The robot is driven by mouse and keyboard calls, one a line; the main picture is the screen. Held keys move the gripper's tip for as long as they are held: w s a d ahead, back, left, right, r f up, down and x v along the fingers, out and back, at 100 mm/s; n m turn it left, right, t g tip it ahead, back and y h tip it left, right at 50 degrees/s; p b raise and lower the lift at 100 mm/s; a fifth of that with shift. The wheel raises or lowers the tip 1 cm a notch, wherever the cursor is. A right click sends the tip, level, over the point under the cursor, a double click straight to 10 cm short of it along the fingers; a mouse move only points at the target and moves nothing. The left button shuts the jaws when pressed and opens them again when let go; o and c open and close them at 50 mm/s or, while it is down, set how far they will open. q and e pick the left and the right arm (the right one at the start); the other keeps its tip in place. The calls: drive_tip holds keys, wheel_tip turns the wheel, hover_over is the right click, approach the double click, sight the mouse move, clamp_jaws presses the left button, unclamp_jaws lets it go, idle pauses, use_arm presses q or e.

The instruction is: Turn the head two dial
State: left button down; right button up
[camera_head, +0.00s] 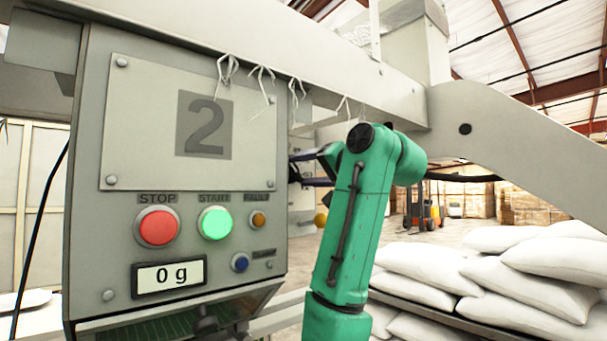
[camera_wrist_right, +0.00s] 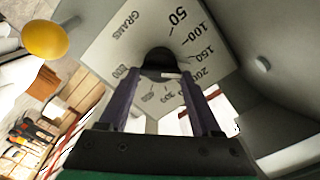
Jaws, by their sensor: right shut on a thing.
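The head two control box (camera_head: 240,255) is grey, with a large 2 on its front plate and a display (camera_head: 169,277) reading 0 g. In the right wrist view, the dark dial (camera_wrist_right: 160,57) sits at the centre of a white plate (camera_wrist_right: 118,40) marked GRAMS, with numbers around it. My right gripper (camera_head: 297,168) is at the box's right side face, its purple fingers (camera_wrist_right: 160,85) shut on the dial. The fingers hide part of the dial and scale, so its exact setting is unclear. The dial is not visible in the head view. My left gripper is out of view.
The box front carries a red STOP button (camera_head: 158,228) and a lit green START button (camera_head: 215,223). A yellow knob (camera_wrist_right: 45,40) sticks out near the dial plate. White sacks (camera_head: 530,275) are piled at the lower right. A beam (camera_head: 270,45) runs overhead.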

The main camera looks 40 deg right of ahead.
drive_tip(key=shift+m, duration=1.2)
drive_tip(key=o, duration=1.2)
drive_tip(key=shift+o, duration=0.9)
drive_tip(key=shift+w, duration=0.1)
drive_tip(key=s+b, duration=0.8)
drive_tip(key=s, duration=0.6)
drive_tip(key=shift+s+a, duration=0.15)
drive_tip(key=shift+s, duration=0.15)
